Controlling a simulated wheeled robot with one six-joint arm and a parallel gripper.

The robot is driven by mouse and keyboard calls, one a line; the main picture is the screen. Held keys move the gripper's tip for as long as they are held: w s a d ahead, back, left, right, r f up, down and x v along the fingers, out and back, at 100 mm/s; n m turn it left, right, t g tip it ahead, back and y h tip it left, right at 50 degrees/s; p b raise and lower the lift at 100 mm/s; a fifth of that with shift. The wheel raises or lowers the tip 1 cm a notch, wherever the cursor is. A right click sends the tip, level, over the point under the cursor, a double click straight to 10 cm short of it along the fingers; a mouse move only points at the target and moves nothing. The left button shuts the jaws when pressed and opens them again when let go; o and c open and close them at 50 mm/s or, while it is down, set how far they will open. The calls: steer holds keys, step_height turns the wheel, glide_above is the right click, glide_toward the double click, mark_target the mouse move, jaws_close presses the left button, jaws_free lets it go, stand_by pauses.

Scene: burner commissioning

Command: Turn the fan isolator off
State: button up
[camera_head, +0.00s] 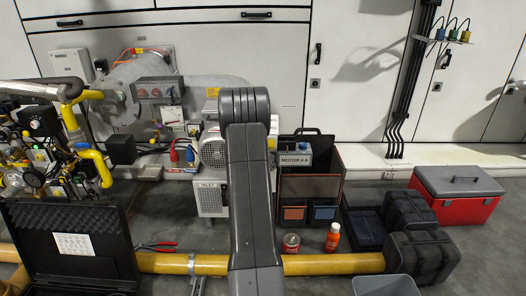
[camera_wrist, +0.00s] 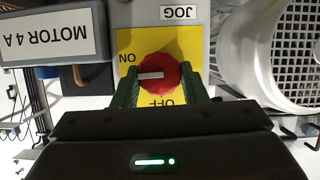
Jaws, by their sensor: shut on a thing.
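The fan isolator is a red rotary knob (camera_wrist: 158,75) on a yellow plate (camera_wrist: 135,42), seen upside down in the wrist view. The plate reads ON at the knob's left and OFF below it. The white mark on the knob points left, toward ON. My gripper (camera_wrist: 160,85) is shut on the knob, with a green finger on its left and right sides. In the head view my arm hides the knob and gripper; the MOTOR 4 A label (camera_head: 294,160) shows just right of the arm.
A silver motor housing (camera_wrist: 275,50) is close at the right in the wrist view. In the head view, a yellow pipe (camera_head: 330,264) crosses the floor, with a red can (camera_head: 291,243) and an orange bottle (camera_head: 332,237) behind it. An open black case (camera_head: 115,240) stands at the left.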

steer(key=shift+r+p, duration=0.3)
steer(key=shift+p, duration=0.3)
steer(key=shift+a+f+n+t+h+p, duration=0.2)
steer(key=shift+n+t+h+p, duration=0.3)
steer(key=shift+n+h+p, duration=1.2)
steer(key=shift+a+f+n+t+h+p, duration=0.1)
steer(key=shift+f+n+t+h+p, duration=0.65)
steer(key=shift+n, duration=1.9)
steer(key=shift+a+r+n+t+h+p, duration=0.2)
steer(key=shift+n+h+p, duration=0.75)
steer(key=shift+n+p, duration=0.95)
steer(key=shift+n+b, duration=0.35)
steer(key=o, duration=1)
